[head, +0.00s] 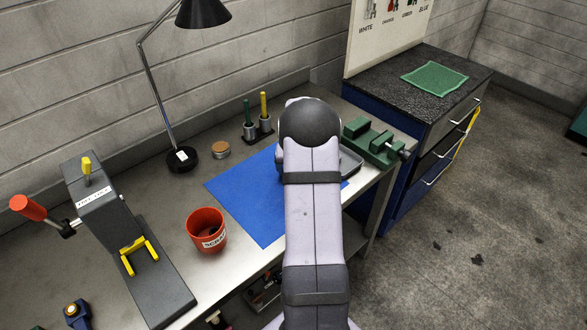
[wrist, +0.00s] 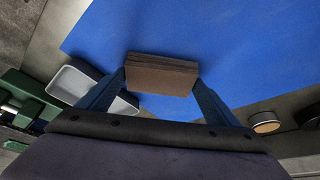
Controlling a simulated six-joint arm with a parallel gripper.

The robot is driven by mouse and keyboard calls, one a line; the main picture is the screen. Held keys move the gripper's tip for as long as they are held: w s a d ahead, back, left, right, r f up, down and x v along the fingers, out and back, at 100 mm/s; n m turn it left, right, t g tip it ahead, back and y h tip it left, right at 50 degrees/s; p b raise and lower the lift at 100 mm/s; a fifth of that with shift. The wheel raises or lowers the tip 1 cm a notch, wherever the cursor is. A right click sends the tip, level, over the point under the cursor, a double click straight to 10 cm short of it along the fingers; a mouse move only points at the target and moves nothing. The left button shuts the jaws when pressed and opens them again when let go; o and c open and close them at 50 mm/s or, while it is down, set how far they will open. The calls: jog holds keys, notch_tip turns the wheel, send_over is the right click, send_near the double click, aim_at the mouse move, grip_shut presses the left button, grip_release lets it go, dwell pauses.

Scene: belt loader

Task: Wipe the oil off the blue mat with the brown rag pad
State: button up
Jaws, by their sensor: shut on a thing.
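The blue mat (head: 245,197) lies flat on the metal bench, and my arm covers much of its right part in the head view. In the wrist view the mat (wrist: 225,45) fills most of the upper picture, and I see no oil on the part that shows. My gripper (wrist: 161,78) is shut on the brown rag pad (wrist: 161,74), with a dark blue finger at each end of it. The pad is over the mat; I cannot tell whether it touches it. The gripper and pad are hidden behind my arm in the head view.
A grey tray (wrist: 78,86) and a green vise (head: 370,142) are at the mat's right. A red scrap bin (head: 206,230) stands by its front left. A round tin (head: 221,150), pen holders (head: 257,128) and a black lamp (head: 182,158) stand behind. A lever press (head: 105,215) is at left.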

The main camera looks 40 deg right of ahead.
jog(key=a+b, duration=0.1)
jog(key=a, duration=0.2)
jog(key=shift+a+f, duration=0.1)
jog(key=shift+a, duration=0.15)
jog(key=shift+a+b, duration=2.45)
jog(key=shift+a, duration=2.4)
jog(key=r, duration=0.1)
jog(key=r+p, duration=0.1)
jog(key=r, duration=0.1)
jog(key=shift+w+a, duration=0.1)
jog(key=shift+a, duration=0.3)
jog(key=shift+r+p, duration=2.2)
jog(key=shift+r, duration=0.55)
